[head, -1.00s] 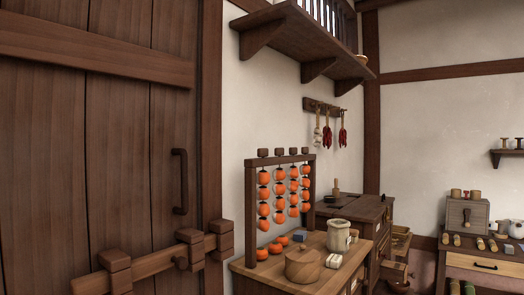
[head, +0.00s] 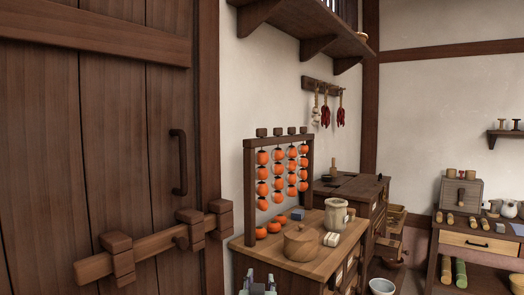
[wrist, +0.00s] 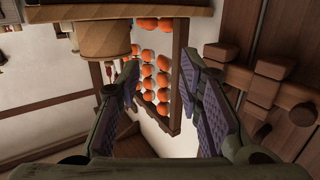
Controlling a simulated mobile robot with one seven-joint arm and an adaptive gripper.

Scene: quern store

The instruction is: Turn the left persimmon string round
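The wooden drying rack (head: 250,190) stands on the left end of the chest top, with several persimmon strings hanging from its bar. The left persimmon string (head: 262,172) hangs closest to the near post, its orange fruits one above another. In the wrist view, which is turned over, the left string (wrist: 163,80) appears beside the rack post, between and beyond my fingertips. My gripper (wrist: 160,66) is open and empty, its two padded fingers wide apart. In the head view my gripper (head: 258,284) shows only partly at the bottom edge, in front of the chest and below the rack.
A barred wooden door (head: 110,150) is at left. A pale bowl (head: 382,287) sits low at right.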

